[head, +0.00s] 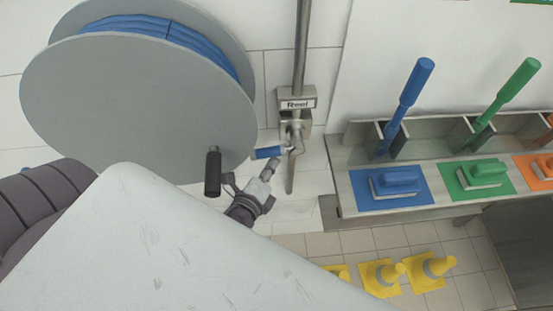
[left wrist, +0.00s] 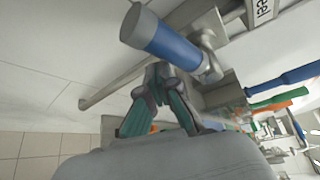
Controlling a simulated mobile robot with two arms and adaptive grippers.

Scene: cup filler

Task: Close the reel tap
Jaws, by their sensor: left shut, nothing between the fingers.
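The reel tap (head: 294,130) is a metal valve on a vertical wall pipe, under a label reading "Reel". Its blue lever handle (head: 268,152) points left in the head view. My left gripper (head: 268,170) is shut and empty, just below the handle. In the left wrist view the blue handle (left wrist: 170,42) fills the upper middle, and my left gripper's fingertips (left wrist: 160,72) are close to its underside. I cannot tell whether they touch it. My right gripper does not show.
A large grey hose reel (head: 130,110) with blue hose and a black crank handle (head: 213,172) is on the left. A steel shelf (head: 335,160) with blue and green brushes is on the right. Yellow cones (head: 380,276) stand on the tiled floor below.

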